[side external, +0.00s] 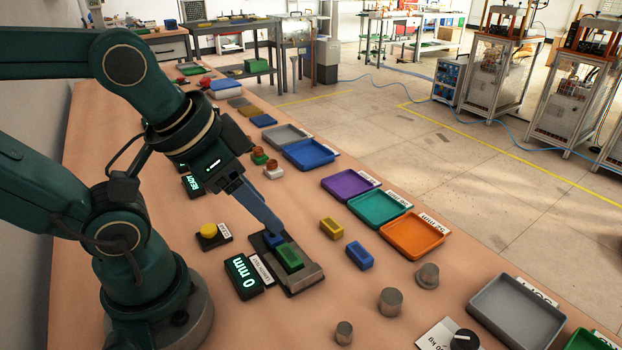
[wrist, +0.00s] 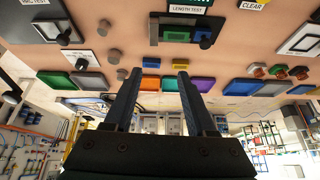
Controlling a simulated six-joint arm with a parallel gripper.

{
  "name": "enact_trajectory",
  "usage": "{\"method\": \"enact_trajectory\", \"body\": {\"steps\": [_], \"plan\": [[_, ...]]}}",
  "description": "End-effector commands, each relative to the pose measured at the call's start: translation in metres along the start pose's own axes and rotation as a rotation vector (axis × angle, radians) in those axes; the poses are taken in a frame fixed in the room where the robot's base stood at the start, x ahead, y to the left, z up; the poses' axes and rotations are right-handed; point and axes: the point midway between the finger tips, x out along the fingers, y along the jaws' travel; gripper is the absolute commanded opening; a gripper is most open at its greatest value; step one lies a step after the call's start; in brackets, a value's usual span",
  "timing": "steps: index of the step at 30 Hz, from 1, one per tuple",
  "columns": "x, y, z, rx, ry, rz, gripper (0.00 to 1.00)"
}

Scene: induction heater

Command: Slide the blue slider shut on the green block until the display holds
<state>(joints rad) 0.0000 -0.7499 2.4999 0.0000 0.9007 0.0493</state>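The length test fixture (side external: 304,278) is a dark and grey base on the bench. A green block (side external: 289,257) lies on it. The blue slider (side external: 271,240) is just behind the green block; whether they touch I cannot tell. The display (side external: 243,274) beside the fixture reads "0 mm" in lit characters. My gripper (side external: 274,226) points down toward the fixture from the upper left, its tips close to the blue slider; contact is unclear. In the wrist view my gripper (wrist: 160,72) has its two fingers apart with nothing between them.
A yellow button (side external: 208,230) stands left of the fixture. A yellow block (side external: 331,228), a blue block (side external: 359,255) and metal cylinders (side external: 390,301) stand to its right. Purple, teal and orange trays (side external: 414,257) line the bench's far edge.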

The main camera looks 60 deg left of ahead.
Motion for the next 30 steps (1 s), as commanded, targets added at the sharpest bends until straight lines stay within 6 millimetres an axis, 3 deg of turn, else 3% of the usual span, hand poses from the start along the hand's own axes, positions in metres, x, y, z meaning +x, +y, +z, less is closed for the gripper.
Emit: {"method": "enact_trajectory", "body": {"steps": [8,18,24,30], "plan": [[0.001,-0.008,-0.018,0.393,-0.041,-0.008,0.6],[0.047,-0.058,-0.036,0.792,-0.3,0.085,0.6],[0.075,-0.085,-0.026,0.787,-0.412,0.172,0.6],[0.087,-0.095,-0.014,0.724,-0.461,0.207,0.6]]}}
